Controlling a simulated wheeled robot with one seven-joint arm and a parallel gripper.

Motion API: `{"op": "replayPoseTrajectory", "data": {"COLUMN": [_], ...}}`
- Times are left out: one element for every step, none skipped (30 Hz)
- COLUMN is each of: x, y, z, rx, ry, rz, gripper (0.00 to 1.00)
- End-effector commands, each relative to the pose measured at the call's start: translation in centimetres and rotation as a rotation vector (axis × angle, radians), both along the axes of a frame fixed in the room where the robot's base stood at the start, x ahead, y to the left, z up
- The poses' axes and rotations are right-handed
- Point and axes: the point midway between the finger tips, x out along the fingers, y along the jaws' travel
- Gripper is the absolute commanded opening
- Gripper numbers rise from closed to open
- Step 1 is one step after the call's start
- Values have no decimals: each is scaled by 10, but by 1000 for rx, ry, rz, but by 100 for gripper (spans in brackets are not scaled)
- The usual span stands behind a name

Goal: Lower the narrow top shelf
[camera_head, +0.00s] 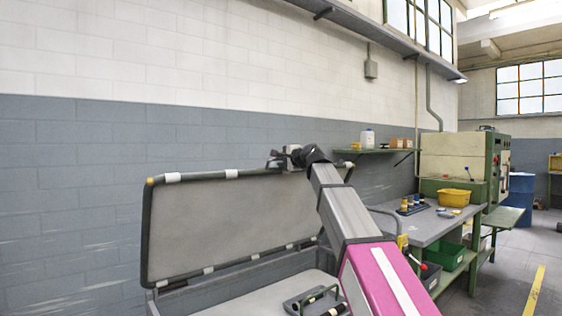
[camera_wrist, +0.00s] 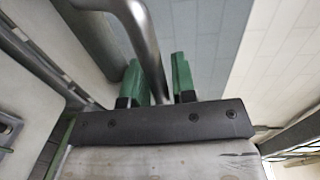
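A wide, pale panel (camera_head: 235,225) with a dark tubular rim and white bands stands nearly upright, tilted back toward the wall; it appears to be the shelf. Its lower edge meets a flat, pale surface (camera_head: 240,300). My gripper (camera_head: 283,160) is at the panel's top edge, right of its middle. The fingertips are partly hidden.
Dark tubular parts (camera_head: 315,300) lie on the flat surface. To the right stands a grey workbench (camera_head: 425,232) with a yellow bin (camera_head: 454,197), and green bins (camera_head: 445,254) below. A wall shelf (camera_head: 375,151) holds a bottle and boxes.

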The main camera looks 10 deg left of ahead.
Motion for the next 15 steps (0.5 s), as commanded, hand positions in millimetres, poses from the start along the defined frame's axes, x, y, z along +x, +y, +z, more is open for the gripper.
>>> {"op": "replayPoseTrajectory", "data": {"x": [4,4,5,5,5,5,5,4,4,4,4,4,4,4,4], "y": [3,4,5,6,6,5,5,5,5,5,5,5,5,5,5], "z": [0,0,-1,-1,-1,-1,-1,-1,-1,-1,-1,-1,-1,-1,-1], "rx": [0,0,0,-1,-1,-1,-1,-1,-1,-1,-1,0,0,0,0], "ry": [0,0,0,-1,-1,-1,-1,-1,-1,-1,-1,0,0,0,0], "rz": [0,0,0,0,0,0,0,0,0,0,0,0,0,0,0], "gripper": [25,25,25,25,25,25,25,25,25,25,15,2,0,0,0]}}
